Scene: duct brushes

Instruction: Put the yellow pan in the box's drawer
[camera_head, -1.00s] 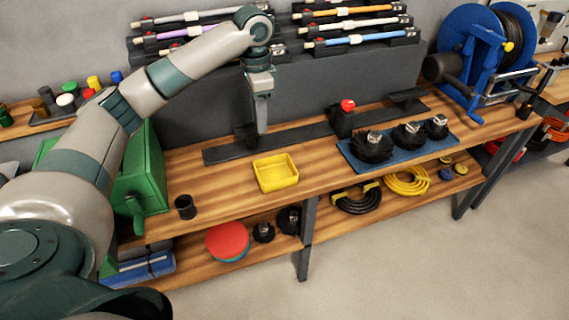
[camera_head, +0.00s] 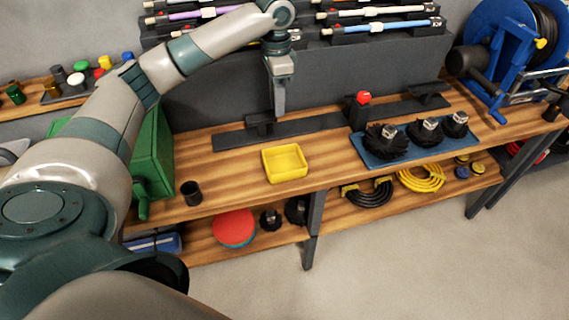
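The yellow pan (camera_head: 285,163) is a shallow square tray on the wooden bench top, near its front edge, and looks empty. The green box (camera_head: 152,158) stands at the left end of the bench, partly hidden behind my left arm. A green handle-like part sticks out at its lower front; I cannot tell whether a drawer is open. My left gripper (camera_head: 279,112) points down above the bench, behind and above the pan, apart from it. Its fingers look close together, seen edge-on, so their opening is unclear. My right gripper is not in view.
A small dark cup (camera_head: 191,192) stands between the box and the pan. A dark rail (camera_head: 310,128) with a red-knobbed post lies behind the pan. A blue mat (camera_head: 371,160) with black brushes lies to the right. Bare wood surrounds the pan.

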